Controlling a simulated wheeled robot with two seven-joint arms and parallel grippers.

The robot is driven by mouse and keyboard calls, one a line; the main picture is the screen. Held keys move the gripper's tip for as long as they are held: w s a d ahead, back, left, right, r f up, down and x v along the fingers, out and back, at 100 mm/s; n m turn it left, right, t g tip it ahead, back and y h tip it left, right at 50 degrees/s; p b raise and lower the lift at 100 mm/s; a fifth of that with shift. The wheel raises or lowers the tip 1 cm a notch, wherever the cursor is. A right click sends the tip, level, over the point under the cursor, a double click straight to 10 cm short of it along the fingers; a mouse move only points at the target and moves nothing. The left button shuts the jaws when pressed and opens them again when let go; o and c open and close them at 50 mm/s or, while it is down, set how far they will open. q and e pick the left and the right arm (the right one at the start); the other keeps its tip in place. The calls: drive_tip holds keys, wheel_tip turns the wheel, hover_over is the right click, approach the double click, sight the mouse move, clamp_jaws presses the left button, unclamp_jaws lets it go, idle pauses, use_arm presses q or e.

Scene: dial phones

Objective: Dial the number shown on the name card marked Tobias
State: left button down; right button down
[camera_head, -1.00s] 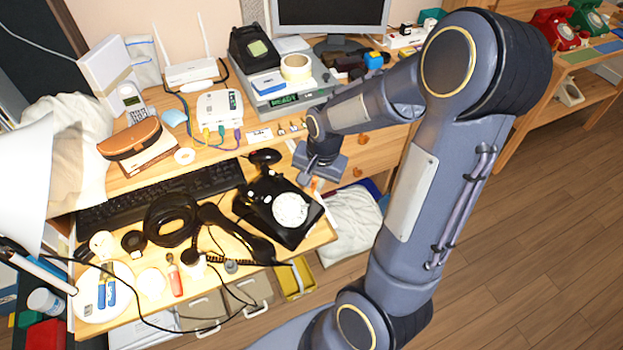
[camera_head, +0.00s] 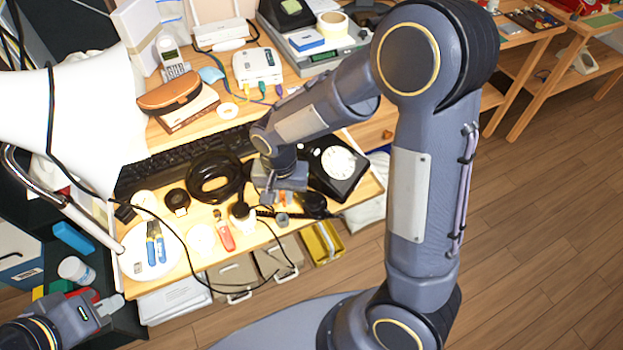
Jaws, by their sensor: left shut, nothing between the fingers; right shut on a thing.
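The black dial phone (camera_head: 345,180) with a white dial (camera_head: 340,163) sits on the right part of the desk. Its black handset (camera_head: 314,206) lies off the phone, in front of it. My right gripper (camera_head: 274,198) points down at the handset and is shut on it; the fingertips are small and partly hidden. My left gripper (camera_head: 112,305) is shut and empty at the lower left, in front of the desk and away from the phone. No name card marked Tobias can be read; my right arm covers part of the shelf edge and desk.
A white lamp shade (camera_head: 75,115) blocks the left side. A yellow bin (camera_head: 322,243) stands below the front edge. Open floor lies right.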

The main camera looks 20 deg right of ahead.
drive_tip(key=shift+s+a+f+b, duration=0.1)
drive_tip(key=shift+a+f+b, duration=0.1)
drive_tip(key=shift+f+b, duration=0.35)
drive_tip(key=shift+s+a+f+b, duration=0.1)
drive_tip(key=shift+a+f+b, duration=0.15)
drive_tip(key=shift+f, duration=0.45)
drive_tip(key=shift+a+f+b, duration=0.15)
drive_tip(key=shift+f+b, duration=0.35)
drive_tip(key=shift+f, duration=0.15)
idle(0.4)
drive_tip(key=shift+f+b, duration=1.2)
drive_tip(key=shift+f, duration=0.1)
drive_tip(key=c, duration=1.3)
unclamp_jaws()
drive_tip(key=shift+c, duration=0.2)
